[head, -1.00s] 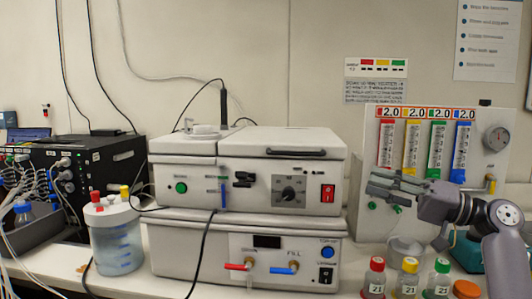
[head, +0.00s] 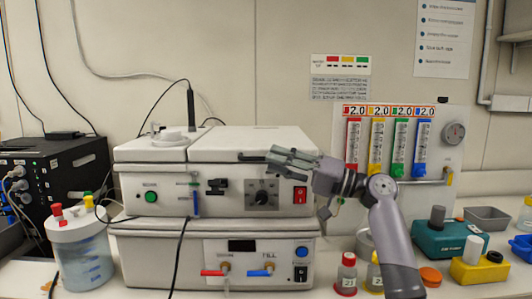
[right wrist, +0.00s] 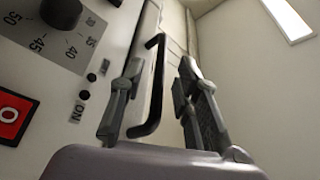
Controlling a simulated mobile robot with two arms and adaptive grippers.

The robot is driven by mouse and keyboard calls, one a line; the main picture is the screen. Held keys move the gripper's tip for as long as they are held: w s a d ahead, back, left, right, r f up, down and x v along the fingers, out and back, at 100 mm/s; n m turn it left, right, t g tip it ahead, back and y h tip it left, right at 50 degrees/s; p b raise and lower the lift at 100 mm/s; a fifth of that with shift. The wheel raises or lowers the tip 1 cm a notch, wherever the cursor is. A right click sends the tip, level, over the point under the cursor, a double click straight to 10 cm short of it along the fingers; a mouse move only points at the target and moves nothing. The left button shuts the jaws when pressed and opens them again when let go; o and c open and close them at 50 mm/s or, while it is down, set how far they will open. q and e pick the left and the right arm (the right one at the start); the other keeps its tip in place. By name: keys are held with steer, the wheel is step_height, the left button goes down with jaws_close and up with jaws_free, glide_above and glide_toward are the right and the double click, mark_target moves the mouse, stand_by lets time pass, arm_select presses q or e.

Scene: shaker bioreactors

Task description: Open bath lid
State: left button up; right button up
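The white bath (head: 135,184) stands on the bench with its lid (head: 245,139) down. A black bar handle sits on the lid's front edge; in the head view only its left end (head: 250,158) shows clearly, the rest being behind my gripper. My right gripper (head: 275,158) is in front of the handle. In the right wrist view the open fingers (right wrist: 162,68) stand on either side of the black handle (right wrist: 153,95), with gaps visible between fingers and bar. My left gripper is not in view.
Below the lid are a dial (head: 262,194) and a red switch (head: 299,195). A flowmeter panel (head: 345,195) stands to the right. Capped bottles (head: 346,280) stand in front, under my right arm. A clear vessel (head: 80,262) stands at left.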

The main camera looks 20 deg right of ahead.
steer(key=shift+p+x, duration=0.3)
steer(key=shift+x, duration=1.45)
steer(key=shift+c, duration=0.6)
jaws_close()
